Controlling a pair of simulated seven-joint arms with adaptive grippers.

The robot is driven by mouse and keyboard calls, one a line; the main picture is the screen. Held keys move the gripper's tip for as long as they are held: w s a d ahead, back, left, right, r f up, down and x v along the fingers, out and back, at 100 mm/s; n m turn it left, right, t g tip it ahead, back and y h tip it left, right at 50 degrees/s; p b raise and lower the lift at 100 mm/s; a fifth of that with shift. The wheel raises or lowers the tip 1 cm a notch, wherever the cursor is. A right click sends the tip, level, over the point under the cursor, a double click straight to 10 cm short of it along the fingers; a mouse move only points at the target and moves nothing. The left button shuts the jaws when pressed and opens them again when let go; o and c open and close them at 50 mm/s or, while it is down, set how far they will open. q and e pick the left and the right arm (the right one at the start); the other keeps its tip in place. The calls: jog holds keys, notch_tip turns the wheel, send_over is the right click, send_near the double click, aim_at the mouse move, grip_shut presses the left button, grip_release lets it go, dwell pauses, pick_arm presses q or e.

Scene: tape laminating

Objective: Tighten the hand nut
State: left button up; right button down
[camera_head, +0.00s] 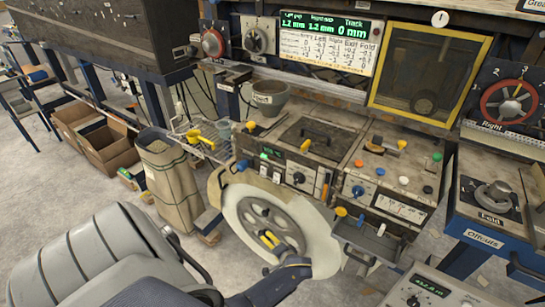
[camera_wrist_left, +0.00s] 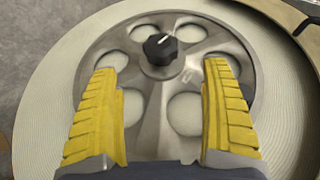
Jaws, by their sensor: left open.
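The hand nut, a black knob with a white mark, sits on the hub of a grey metal spoked wheel in the left wrist view (camera_wrist_left: 161,46). The wheel (camera_wrist_left: 122,42) has round holes and lies against a large pale tape roll (camera_wrist_left: 40,105). In the head view the wheel (camera_head: 246,208) and roll (camera_head: 320,240) stand low at the front of the machine. My left gripper (camera_head: 269,239) is in front of the wheel's lower part. Its yellow fingers are wide apart with nothing between them. In the wrist view the nut lies beyond the fingertips, apart from them. My right gripper is not in view.
A paper sack (camera_head: 169,180) stands left of the wheel, with cardboard boxes (camera_head: 105,145) behind it. Control panels (camera_head: 298,175) with knobs sit above the wheel. An open drawer (camera_head: 368,240) juts out at its right. A blue stand (camera_head: 490,225) labelled Offcuts is further right.

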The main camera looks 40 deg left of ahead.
pick_arm(q)
jog(key=s+a+t+h, duration=0.1)
jog(key=s+a, duration=1.1)
jog(key=s, duration=0.2)
jog(key=n+t+h, duration=0.1)
jog(key=t+h, duration=0.3)
jog(key=h, duration=0.2)
send_near(265, 235)
jog(key=shift+y, duration=0.3)
jog(key=x, duration=0.4)
jog(key=s+x, duration=0.1)
jog(key=x, duration=0.3)
jog(key=f+x, duration=0.1)
jog(key=x, duration=0.3)
jog(key=shift+a+f, duration=0.1)
jog(key=shift+f, duration=0.25)
jog(key=shift+c, duration=0.2)
jog(key=c, duration=1.1)
jog(key=shift+c, duration=0.3)
